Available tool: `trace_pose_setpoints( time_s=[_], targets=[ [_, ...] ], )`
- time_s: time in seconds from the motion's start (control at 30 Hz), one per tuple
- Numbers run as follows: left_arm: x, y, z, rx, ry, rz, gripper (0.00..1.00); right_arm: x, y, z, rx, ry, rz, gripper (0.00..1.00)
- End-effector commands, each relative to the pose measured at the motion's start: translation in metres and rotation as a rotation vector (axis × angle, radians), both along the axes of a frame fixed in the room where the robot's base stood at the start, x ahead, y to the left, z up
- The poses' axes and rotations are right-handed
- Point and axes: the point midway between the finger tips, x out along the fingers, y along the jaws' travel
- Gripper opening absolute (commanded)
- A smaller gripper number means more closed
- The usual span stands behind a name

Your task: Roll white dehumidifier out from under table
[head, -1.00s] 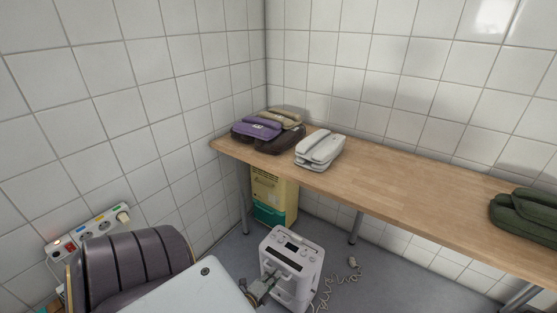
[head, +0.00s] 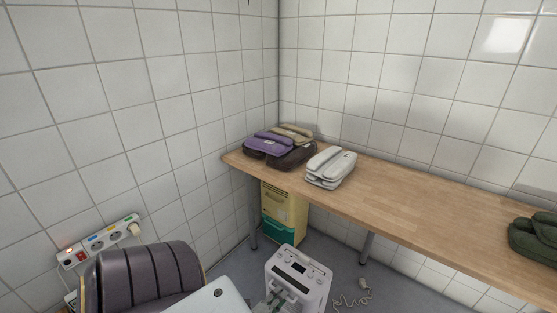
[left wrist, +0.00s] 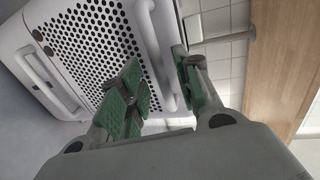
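The white dehumidifier (head: 298,272) stands upright on the floor, in front of the table's left part in the picture. Its top panel is in plain view, not covered by the wooden table (head: 400,205). In the left wrist view its perforated side (left wrist: 92,40) and a pale bar (left wrist: 162,45) are close. My left gripper (head: 274,303) is at the dehumidifier's near left side, partly cut off by the picture edge. In the wrist view its green-padded fingers (left wrist: 163,88) are apart, with the bar between them; firm contact is not clear. My right gripper is out of view.
A yellow and green box (head: 284,212) stands under the table's left end. A cord with a plug (head: 364,284) lies right of the dehumidifier. A dark ribbed seat-like thing (head: 145,275) and a wall power strip (head: 100,240) are at left.

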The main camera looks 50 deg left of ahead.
Motion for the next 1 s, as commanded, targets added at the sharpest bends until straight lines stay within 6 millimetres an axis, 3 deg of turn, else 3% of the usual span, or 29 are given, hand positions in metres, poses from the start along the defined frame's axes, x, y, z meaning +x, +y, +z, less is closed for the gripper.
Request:
trace_pose_setpoints(
  time_s=[0.47,1.0],
  targets=[
    [0.000,0.001,0.012,0.002,-0.001,0.000,0.33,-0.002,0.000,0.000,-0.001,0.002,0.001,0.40],
    [0.002,0.001,0.055,0.004,-0.008,-0.002,0.33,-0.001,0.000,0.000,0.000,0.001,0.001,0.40]
  ],
)
